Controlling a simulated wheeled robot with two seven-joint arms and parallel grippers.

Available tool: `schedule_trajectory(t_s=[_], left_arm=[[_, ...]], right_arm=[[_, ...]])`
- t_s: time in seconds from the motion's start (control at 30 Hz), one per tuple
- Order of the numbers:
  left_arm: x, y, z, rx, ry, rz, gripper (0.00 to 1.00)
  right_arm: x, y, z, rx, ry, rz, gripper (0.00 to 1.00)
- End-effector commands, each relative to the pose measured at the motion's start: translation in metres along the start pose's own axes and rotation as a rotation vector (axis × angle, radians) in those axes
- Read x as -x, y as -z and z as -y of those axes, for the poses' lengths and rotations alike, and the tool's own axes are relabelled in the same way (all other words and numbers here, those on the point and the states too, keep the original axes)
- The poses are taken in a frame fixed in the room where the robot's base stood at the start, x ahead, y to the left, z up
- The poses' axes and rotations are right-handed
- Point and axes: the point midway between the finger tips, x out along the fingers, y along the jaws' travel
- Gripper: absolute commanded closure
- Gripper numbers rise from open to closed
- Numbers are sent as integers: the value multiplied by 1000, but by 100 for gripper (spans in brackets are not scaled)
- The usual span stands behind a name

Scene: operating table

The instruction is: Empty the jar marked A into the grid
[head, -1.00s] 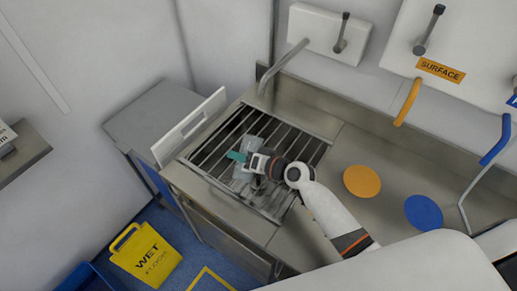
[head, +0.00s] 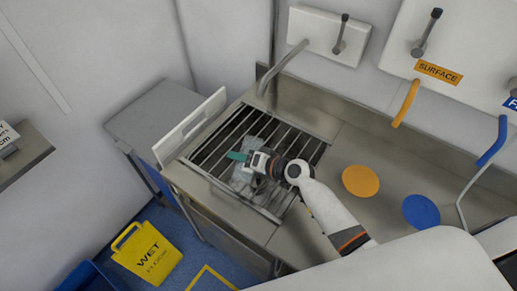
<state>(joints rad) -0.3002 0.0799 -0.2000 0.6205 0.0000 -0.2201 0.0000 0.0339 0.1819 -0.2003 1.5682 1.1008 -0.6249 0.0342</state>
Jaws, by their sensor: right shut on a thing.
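The grid (head: 210,152) is a grate of dark bars set in the steel counter, over a basin. My right gripper (head: 243,157) is over the middle of the grid, reaching in from the right. It is shut on a pale, see-through thing (head: 243,181) that looks like the jar and lies tilted or on its side. No letter A can be read on it, and my gripper covers part of it. A teal piece (head: 236,156) sticks out at the gripper's tip; I cannot tell what it belongs to. Any contents are too small to make out. My left gripper is out of view.
A white panel (head: 190,127) stands up along the grid's left edge. A bent tap spout (head: 283,67) rises behind it. An orange disc (head: 361,181) and a blue disc (head: 422,211) lie on the counter to the right. A yellow wet-floor sign (head: 147,252) stands on the floor.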

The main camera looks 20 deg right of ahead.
Motion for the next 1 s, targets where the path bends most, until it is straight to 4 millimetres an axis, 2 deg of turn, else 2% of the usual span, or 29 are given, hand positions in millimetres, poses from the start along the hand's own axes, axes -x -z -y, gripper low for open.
schedule_trajectory(t_s=[1.0], left_arm=[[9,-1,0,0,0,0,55]], right_arm=[[-1,2,2,-92,-1,-40,72]])
